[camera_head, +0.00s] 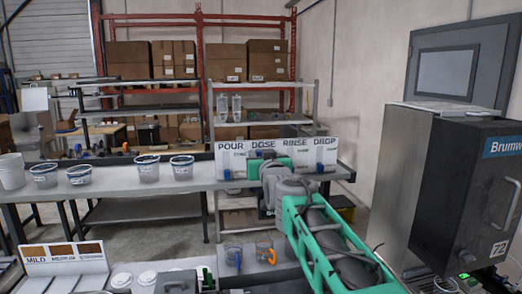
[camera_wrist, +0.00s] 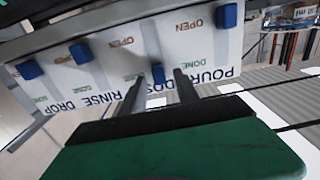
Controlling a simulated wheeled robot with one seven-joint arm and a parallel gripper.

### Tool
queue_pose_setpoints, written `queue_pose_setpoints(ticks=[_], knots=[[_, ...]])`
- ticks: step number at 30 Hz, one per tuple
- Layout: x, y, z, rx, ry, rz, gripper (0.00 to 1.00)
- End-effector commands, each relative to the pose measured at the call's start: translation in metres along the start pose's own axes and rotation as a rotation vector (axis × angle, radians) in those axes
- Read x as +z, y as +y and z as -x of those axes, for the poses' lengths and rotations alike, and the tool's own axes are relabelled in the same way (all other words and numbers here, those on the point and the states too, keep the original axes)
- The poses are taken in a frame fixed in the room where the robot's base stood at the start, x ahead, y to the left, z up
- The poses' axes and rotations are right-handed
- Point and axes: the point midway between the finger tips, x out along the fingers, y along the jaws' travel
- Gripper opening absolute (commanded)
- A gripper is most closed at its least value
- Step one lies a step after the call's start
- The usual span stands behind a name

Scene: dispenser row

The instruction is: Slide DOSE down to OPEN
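The white dispenser panel (camera_head: 309,153) carries the headings POUR, DOSE, RINSE and DROP. In the wrist view the panel (camera_wrist: 205,45) appears upside down, with OPEN marks above DONE marks in the picture. The blue DOSE slider (camera_wrist: 158,75) is at the level of its DONE mark, between my fingertips. My gripper (camera_wrist: 160,78) is open, with a small gap visible on each side of the slider; I cannot tell the depth between them.
The blue POUR (camera_wrist: 228,16), RINSE (camera_wrist: 80,53) and DROP (camera_wrist: 29,69) sliders sit at OPEN level. Several white buckets (camera_head: 147,172) stand on the bench left of the panel. A dark Brumw-labelled machine (camera_head: 465,195) stands at the right. Orange-handled and blue-handled cups (camera_head: 265,253) are in front.

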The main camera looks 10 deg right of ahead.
Motion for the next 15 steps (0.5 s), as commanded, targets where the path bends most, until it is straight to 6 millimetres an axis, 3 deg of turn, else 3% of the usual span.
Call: queue_pose_setpoints(ticks=[7,15], knots=[[0.0007,-0.0002,-0.0012,0.000,0.000,0.000,0.37],[0.0006,-0.0002,-0.0010,0.000,-0.001,0.000,0.15]])
